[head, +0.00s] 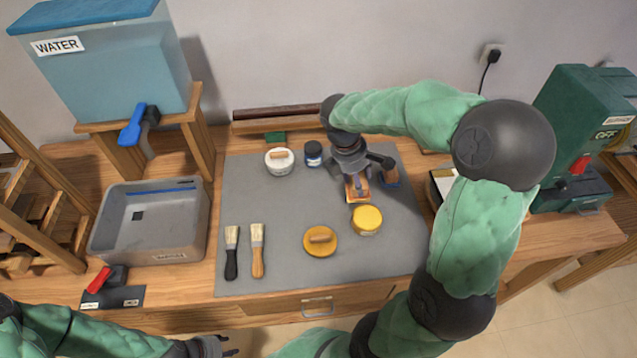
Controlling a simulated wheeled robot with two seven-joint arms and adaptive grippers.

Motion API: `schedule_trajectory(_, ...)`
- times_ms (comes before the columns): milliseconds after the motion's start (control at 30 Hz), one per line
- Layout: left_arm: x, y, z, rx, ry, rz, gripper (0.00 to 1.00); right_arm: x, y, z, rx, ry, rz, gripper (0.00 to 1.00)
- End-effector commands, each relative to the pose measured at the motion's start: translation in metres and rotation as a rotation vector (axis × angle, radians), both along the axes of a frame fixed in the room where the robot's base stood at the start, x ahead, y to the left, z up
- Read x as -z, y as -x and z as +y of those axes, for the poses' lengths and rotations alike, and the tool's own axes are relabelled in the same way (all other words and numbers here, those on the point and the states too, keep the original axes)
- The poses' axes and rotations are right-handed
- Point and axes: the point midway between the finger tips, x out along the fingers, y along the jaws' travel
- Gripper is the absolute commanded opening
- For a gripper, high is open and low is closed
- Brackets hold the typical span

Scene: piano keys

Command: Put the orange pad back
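A round orange-yellow pad (320,241) with a wooden grip on top lies on the grey mat (290,215), left of and in front of a yellow-lidded jar (367,219). My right gripper (355,183) points down over a small orange-brown piece (357,197) behind that jar. Its fingers are partly hidden, and I cannot tell whether they grip this piece. My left gripper (230,345) is open and empty at the bottom edge, in front of the table and away from the pad.
A white round pad (279,161) and a blue jar (313,153) stand at the mat's back. Two brushes (244,252) lie at its left, beside a grey basin (152,222). A water tank (105,65) and a green machine (585,135) flank the table. The mat's middle is clear.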

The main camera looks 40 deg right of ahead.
Motion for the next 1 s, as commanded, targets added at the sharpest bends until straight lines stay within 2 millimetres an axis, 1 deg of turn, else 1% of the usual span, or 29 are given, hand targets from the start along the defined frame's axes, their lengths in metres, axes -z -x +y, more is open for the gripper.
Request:
schedule_trajectory(33, 0.002, 0.0, 0.0, 0.0, 0.0, 0.0, 0.4, -0.001, 0.004, -0.004, -0.015, -0.001, -0.003, 0.26)
schedule_trajectory(167, 0.003, 0.0, 0.0, -0.001, 0.0, 0.0, 0.4, -0.003, 0.007, -0.008, -0.047, -0.003, -0.002, 0.26)
schedule_trajectory(267, 0.006, 0.0, 0.0, -0.001, 0.0, 0.0, 0.4, 0.001, 0.0, -0.008, -0.057, -0.005, -0.001, 0.26)
schedule_trajectory(367, 0.011, 0.0, 0.0, -0.001, 0.0, 0.0, 0.4, 0.01, -0.017, -0.007, -0.057, -0.006, -0.001, 0.26)
schedule_trajectory(700, 0.031, 0.0, 0.0, -0.001, 0.0, 0.0, 0.4, 0.042, -0.086, -0.003, -0.056, -0.006, -0.002, 0.26)
schedule_trajectory(833, 0.041, 0.0, 0.0, -0.001, 0.0, 0.0, 0.4, 0.066, -0.103, -0.002, -0.054, -0.006, 0.0, 0.26)
schedule_trajectory(900, 0.044, 0.0, 0.0, -0.001, 0.0, 0.0, 0.4, 0.075, -0.111, -0.002, -0.054, -0.006, 0.0, 0.26)
schedule_trajectory(1000, 0.048, 0.0, 0.0, -0.001, 0.0, 0.0, 0.4, 0.083, -0.119, -0.001, -0.054, -0.006, -0.002, 0.26)
